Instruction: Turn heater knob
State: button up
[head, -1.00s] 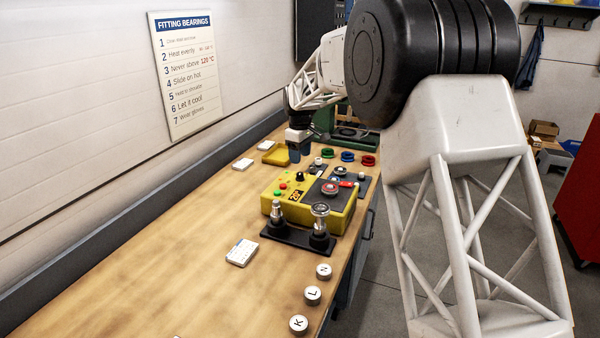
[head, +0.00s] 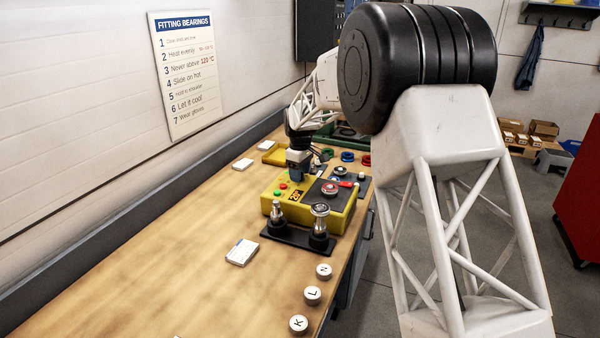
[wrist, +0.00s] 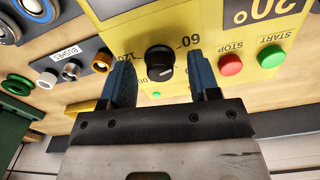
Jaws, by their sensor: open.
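The heater (head: 270,204) is a yellow box on the bench with a lit display, a red stop button and a green start button. Its black knob (wrist: 159,62) shows in the wrist view, with a white pointer line and a printed scale reading 60 and 120. My gripper (wrist: 160,75) is open, with one blue finger on each side of the knob and gaps showing on both sides. I cannot tell how far down the fingers reach. In the head view my gripper (head: 298,172) is over the back of the heater and hides the knob.
A black stand with two metal posts (head: 298,238) is in front of the heater. White lettered caps (head: 312,295) line the bench's right edge. A yellow tray (head: 277,155) and coloured rings (head: 347,156) lie behind.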

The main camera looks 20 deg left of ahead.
jog(key=c, duration=0.9)
